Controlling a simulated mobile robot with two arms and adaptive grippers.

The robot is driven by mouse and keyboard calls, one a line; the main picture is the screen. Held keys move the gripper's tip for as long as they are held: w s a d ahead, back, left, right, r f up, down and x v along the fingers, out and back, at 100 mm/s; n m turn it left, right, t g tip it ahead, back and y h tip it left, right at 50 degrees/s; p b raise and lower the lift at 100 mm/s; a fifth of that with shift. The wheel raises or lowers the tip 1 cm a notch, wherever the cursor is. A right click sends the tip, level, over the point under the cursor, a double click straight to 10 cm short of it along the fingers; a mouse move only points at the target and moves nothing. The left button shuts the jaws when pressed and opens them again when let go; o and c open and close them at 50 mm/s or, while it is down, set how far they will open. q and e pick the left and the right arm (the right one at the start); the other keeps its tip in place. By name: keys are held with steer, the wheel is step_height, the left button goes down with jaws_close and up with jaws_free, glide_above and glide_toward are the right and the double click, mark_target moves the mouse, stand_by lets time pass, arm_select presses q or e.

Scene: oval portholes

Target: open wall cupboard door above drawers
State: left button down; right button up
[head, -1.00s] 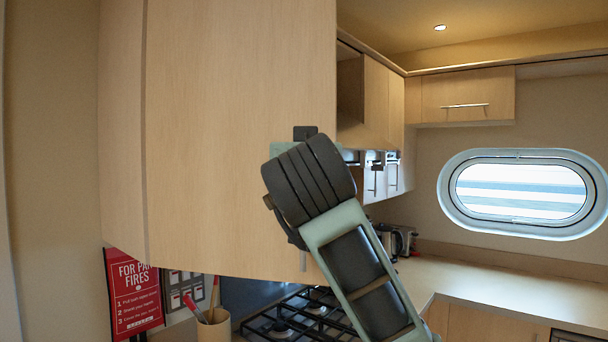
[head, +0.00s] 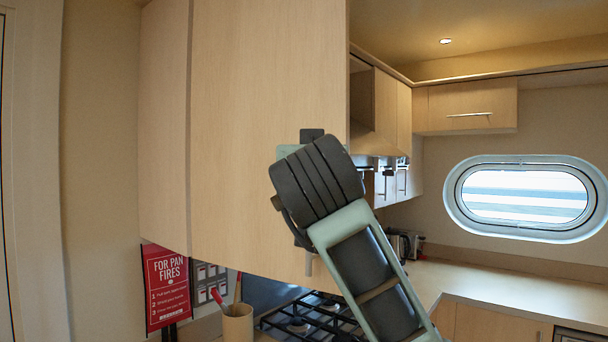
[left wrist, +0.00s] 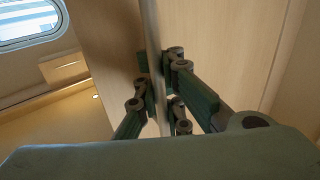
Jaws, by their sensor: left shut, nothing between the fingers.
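The wall cupboard door (head: 240,150) is a tall, pale wood panel in the head view. It seems to stand at an angle to the narrower panel on its left. In the left wrist view the bar handle (left wrist: 152,30) runs upright at my left gripper (left wrist: 158,68), which is shut with nothing gripped. The wrist view does not show whether the fingers touch the bar. My right gripper is out of view.
Below the door are a hob (head: 300,318), a utensil pot (head: 238,325) and a red sign (head: 167,285). Farther back are a counter (head: 480,290), wall cabinets (head: 465,105) and an oval porthole (head: 520,198).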

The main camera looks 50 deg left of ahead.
arm_select(q)
steer(key=c, duration=2.5)
jaws_free()
steer(key=shift+w+d, duration=0.2)
steer(key=shift+d, duration=0.05)
steer(key=shift+c, duration=0.2)
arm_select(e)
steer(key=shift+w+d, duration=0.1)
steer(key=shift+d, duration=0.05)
arm_select(q)
steer(key=o, duration=0.4)
steer(key=shift+w+d, duration=0.15)
steer(key=shift+d, duration=0.2)
steer(key=o, duration=0.3)
steer(key=shift+d+r, duration=0.1)
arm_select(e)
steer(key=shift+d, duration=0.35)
arm_select(q)
steer(key=shift+s, duration=0.2)
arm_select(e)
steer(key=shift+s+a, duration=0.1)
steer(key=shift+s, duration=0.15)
arm_select(q)
steer(key=v, duration=1.1)
steer(key=shift+s+d, duration=0.25)
steer(key=shift+s, duration=0.05)
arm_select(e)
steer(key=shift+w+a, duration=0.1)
